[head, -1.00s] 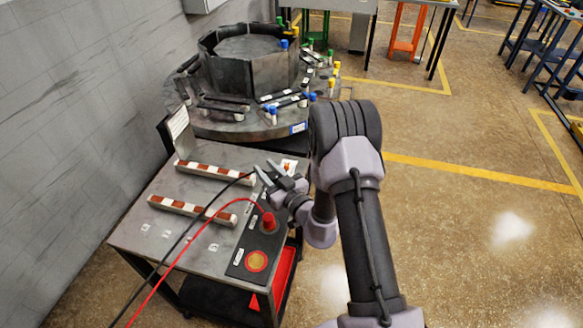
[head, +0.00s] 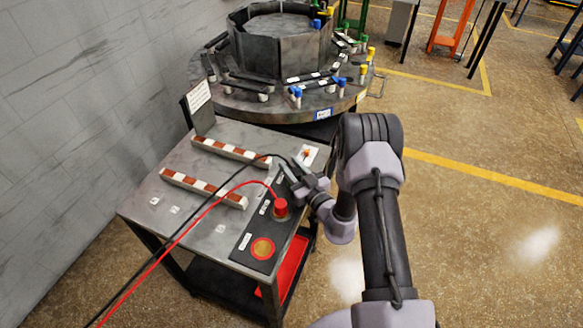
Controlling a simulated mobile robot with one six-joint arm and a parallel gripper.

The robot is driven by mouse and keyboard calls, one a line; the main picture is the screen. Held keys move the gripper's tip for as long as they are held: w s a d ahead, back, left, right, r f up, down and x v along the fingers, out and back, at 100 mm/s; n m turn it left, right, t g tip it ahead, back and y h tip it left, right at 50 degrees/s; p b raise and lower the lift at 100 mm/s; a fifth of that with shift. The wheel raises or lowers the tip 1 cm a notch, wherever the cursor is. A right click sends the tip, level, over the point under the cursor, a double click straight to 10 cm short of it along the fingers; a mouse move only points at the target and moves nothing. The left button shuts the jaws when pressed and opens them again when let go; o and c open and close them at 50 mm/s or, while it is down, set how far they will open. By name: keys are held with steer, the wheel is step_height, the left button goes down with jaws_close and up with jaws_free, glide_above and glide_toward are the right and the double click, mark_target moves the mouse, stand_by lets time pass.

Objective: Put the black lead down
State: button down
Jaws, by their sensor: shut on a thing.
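The black lead (head: 185,228) rises from the lower left of the head view, crosses over the metal cart top and arches up to my gripper (head: 287,166). My gripper is shut on the lead's end, above the far right part of the cart, just past the end of the far striped bar. The held end is small and mostly hidden between the fingers. The red lead (head: 191,227) runs beside the black one to a red plug (head: 281,208) standing on the cart's dark panel. A round orange-red pad (head: 262,248) lies nearer on that panel.
Two red-and-white striped bars (head: 203,189) (head: 231,151) lie on the cart top (head: 150,205). A small sign (head: 199,98) stands at its back left corner. The round furnace base (head: 285,112) with coloured-capped posts stands behind. Floor on the right is open.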

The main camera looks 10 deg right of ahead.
steer(key=c, duration=1.1)
jaws_free()
steer(key=shift+f, duration=0.15)
steer(key=shift+o, duration=0.3)
